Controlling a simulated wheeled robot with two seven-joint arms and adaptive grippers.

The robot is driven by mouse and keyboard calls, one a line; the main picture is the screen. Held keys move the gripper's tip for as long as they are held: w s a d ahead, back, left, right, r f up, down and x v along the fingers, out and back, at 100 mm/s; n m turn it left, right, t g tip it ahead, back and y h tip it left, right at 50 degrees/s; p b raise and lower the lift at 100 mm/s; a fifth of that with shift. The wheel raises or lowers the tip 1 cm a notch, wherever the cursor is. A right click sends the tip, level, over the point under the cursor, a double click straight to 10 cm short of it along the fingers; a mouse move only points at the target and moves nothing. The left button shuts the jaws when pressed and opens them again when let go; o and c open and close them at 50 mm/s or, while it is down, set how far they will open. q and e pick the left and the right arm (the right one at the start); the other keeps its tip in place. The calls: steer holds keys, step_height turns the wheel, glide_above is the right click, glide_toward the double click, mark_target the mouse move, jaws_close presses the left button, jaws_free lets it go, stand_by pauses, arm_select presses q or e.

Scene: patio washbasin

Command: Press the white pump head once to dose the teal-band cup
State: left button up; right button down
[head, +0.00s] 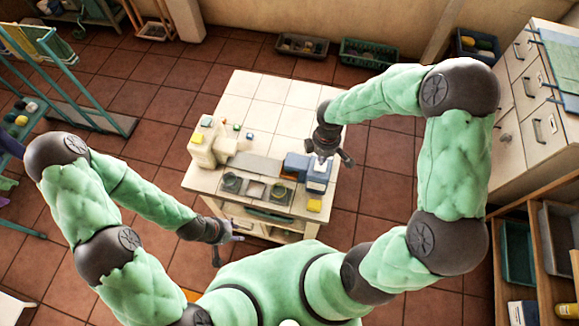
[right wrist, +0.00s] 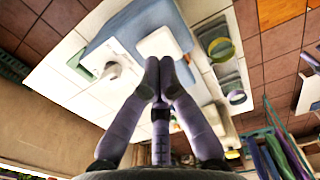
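A blue dispenser (head: 296,164) stands at the right side of the table; its blue body also shows in the right wrist view (right wrist: 117,32). A white pump head (right wrist: 160,41) lies just beyond my right fingertips. My right gripper (head: 322,161) points down over the white-topped part of the dispenser; its fingers are together and empty (right wrist: 158,66). Contact cannot be told. Two cups sit at the front: a dark greenish one (head: 231,183) and an olive-rimmed one (head: 279,191); a teal band is not clear on either. My left gripper (head: 228,246) is open and empty before the table.
A cream dispenser (head: 204,146) with a yellow patch stands at the table's left. The back of the tiled tabletop (head: 262,88) is mostly clear. Drawers (head: 540,125) stand at the right.

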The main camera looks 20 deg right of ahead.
steer(key=shift+r, duration=0.1)
step_height(320, 180, up, 6)
steer(key=p, duration=0.4)
steer(key=shift+p, duration=0.35)
stand_by(0.4)
